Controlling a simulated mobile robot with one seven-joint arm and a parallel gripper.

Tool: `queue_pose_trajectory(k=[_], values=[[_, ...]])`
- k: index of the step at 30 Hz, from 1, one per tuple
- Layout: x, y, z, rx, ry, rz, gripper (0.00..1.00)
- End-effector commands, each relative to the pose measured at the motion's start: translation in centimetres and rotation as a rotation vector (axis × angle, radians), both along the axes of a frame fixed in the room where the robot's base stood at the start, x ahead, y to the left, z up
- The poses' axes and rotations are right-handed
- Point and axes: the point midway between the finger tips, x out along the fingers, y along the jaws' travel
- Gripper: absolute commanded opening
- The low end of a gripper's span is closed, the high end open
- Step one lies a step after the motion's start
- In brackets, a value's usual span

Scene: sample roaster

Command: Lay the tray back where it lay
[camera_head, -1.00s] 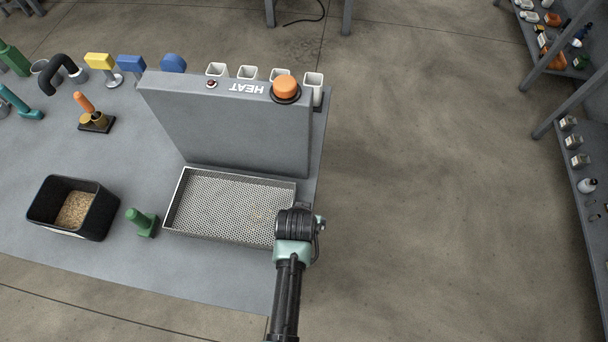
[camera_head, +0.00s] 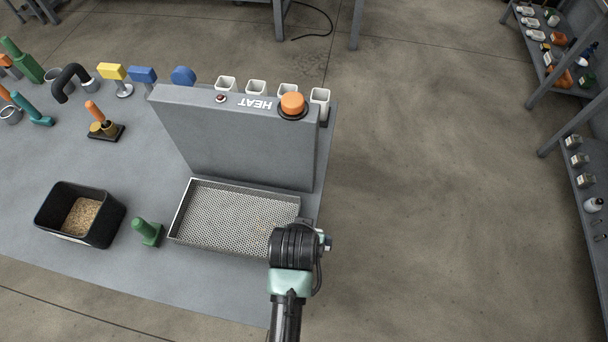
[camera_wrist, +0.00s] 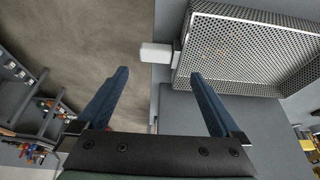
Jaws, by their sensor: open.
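The tray (camera_head: 235,217) is a shallow, perforated metal tray lying on the grey table (camera_head: 165,285), just in front of the grey HEAT panel (camera_head: 240,140). In the wrist view the tray (camera_wrist: 245,50) fills the upper right. Its short pale handle (camera_wrist: 157,53) sticks out to the left, past the table's edge strip. My gripper (camera_wrist: 158,75) is open, its two blue fingers spread on either side of the handle's line, with the handle beyond the tips and not touched. In the head view my wrist covers the tray's near right corner, and the handle is hidden.
A black bin of beans (camera_head: 80,215) and a green-handled tool (camera_head: 148,231) stand left of the tray. The panel carries an orange knob (camera_head: 292,105), with several white cups (camera_head: 256,88) behind it. Shelves (camera_head: 575,150) stand far right; the floor between is clear.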

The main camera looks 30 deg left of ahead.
Motion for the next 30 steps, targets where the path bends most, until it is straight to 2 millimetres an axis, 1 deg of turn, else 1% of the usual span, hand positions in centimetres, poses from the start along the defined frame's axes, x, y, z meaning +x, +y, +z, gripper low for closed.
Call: queue_pose_trajectory(k=[1,3,6,10,16,18,20,22,23,24,25,26,27,29,30], values=[[-0.3,-0.1,0.8,0.001,-0.003,0.000,1.00],[-0.6,-0.2,1.5,0.001,-0.002,0.000,1.00],[-0.9,-0.3,2.3,0.001,-0.001,-0.001,1.00],[-1.1,-0.3,2.8,0.000,0.000,-0.001,1.00],[-1.2,-0.3,2.9,0.000,0.000,0.000,1.00],[-0.8,-0.2,3.2,0.005,-0.011,-0.002,1.00],[0.3,0.0,4.3,0.021,-0.047,-0.008,1.00],[2.7,0.5,6.9,0.058,-0.131,-0.020,1.00],[4.0,0.7,8.5,0.078,-0.182,-0.026,1.00],[6.0,0.9,11.1,0.107,-0.262,-0.037,1.00],[7.6,1.0,13.4,0.130,-0.328,-0.046,1.00],[9.1,0.9,16.0,0.154,-0.400,-0.057,1.00],[11.1,0.6,19.7,0.184,-0.503,-0.072,1.00],[13.4,0.0,25.4,0.222,-0.657,-0.092,1.00],[14.5,-0.7,29.4,0.244,-0.761,-0.105,1.00]])
